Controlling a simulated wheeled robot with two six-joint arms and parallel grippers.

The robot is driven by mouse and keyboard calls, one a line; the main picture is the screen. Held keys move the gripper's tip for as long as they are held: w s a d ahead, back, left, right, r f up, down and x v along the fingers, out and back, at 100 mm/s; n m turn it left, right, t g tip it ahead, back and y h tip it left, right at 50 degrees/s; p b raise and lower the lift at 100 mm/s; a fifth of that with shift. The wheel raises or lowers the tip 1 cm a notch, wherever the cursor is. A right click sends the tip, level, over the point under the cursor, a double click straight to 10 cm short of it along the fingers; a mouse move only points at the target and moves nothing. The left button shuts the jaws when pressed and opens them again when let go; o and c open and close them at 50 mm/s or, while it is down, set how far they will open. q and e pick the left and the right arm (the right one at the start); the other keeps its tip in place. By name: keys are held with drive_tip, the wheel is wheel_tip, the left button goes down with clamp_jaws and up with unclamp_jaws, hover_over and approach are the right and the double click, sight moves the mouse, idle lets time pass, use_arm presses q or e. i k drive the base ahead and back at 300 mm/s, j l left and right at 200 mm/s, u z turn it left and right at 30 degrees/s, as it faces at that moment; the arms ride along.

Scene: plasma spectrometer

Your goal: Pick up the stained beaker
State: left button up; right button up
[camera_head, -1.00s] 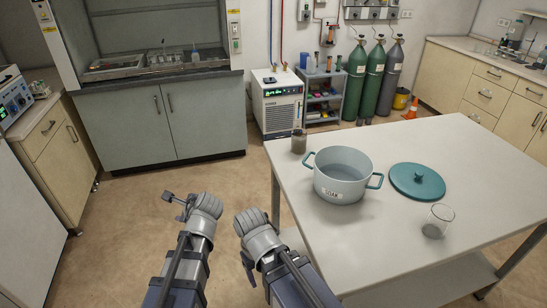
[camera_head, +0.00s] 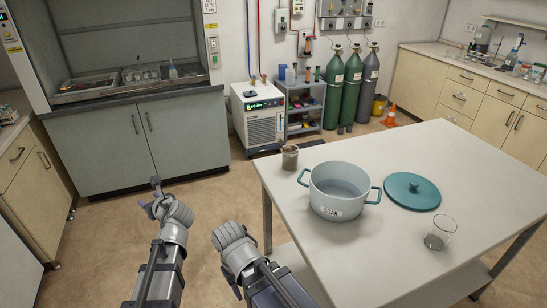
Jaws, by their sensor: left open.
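A beaker with a brownish, murky stain (camera_head: 290,158) stands upright at the far left corner of the white table (camera_head: 430,160). Another beaker (camera_head: 440,233), clear with a greyish bottom, stands near the table's right front side. My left gripper (camera_head: 150,197) is open and empty, over the floor left of the table and well apart from both beakers. My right gripper (camera_head: 231,270) is beside the table's left edge; its fingers are mostly hidden behind its wrist, and nothing shows in it.
A pale pot labelled SOAK (camera_head: 338,190) stands close to the stained beaker, with its teal lid (camera_head: 412,191) lying to the right. A chiller unit (camera_head: 260,115) and gas cylinders stand behind the table. The floor left of the table is clear.

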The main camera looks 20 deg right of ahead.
sight(290, 158)
drive_tip(key=i+j, duration=1.2)
drive_tip(key=j+z, duration=0.15)
drive_tip(key=z, duration=2)
